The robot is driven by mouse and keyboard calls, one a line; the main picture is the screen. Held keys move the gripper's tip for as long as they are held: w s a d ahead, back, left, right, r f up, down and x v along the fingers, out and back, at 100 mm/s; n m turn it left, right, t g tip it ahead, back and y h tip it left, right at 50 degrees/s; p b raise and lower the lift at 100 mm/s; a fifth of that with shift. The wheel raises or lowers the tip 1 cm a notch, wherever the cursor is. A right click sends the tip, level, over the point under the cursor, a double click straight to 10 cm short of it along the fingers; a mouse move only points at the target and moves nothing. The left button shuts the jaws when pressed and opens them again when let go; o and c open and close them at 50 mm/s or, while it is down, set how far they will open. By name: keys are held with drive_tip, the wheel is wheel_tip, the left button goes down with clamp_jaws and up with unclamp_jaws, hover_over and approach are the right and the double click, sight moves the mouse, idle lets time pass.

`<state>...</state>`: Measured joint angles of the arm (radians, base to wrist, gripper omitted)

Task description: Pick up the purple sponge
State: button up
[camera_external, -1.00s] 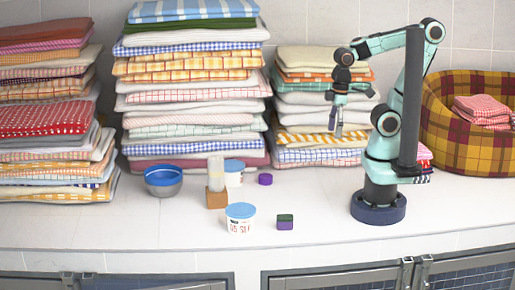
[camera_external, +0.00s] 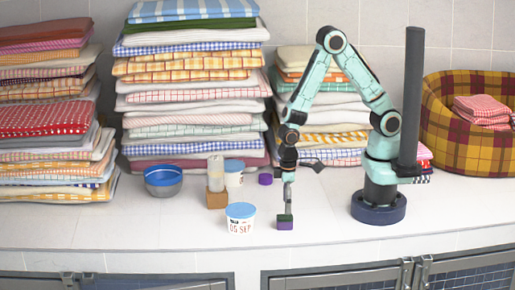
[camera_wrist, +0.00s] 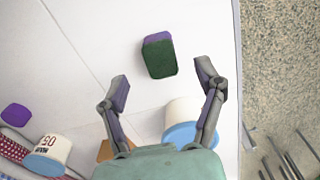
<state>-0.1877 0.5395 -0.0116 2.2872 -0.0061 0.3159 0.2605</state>
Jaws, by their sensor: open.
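The purple sponge (camera_external: 285,226) lies flat on the white counter, with a dark green layer on top and purple below. In the wrist view the sponge (camera_wrist: 159,58) sits just beyond my fingertips, roughly between their lines. My gripper (camera_external: 286,207) points down just above the sponge in the external view. In the wrist view my gripper (camera_wrist: 163,80) is open, with its two fingers wide apart and nothing between them. I cannot tell the exact height gap to the sponge.
A blue-lidded tub (camera_external: 240,219) stands left of the sponge. Towel stacks (camera_external: 190,100) line the wall. The counter's front is clear.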

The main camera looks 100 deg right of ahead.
sight(287, 217)
wheel_tip(287, 217, down, 5)
drive_tip(key=shift+f, duration=0.15)
drive_tip(key=shift+c, duration=0.3)
drive_tip(key=c, duration=0.7)
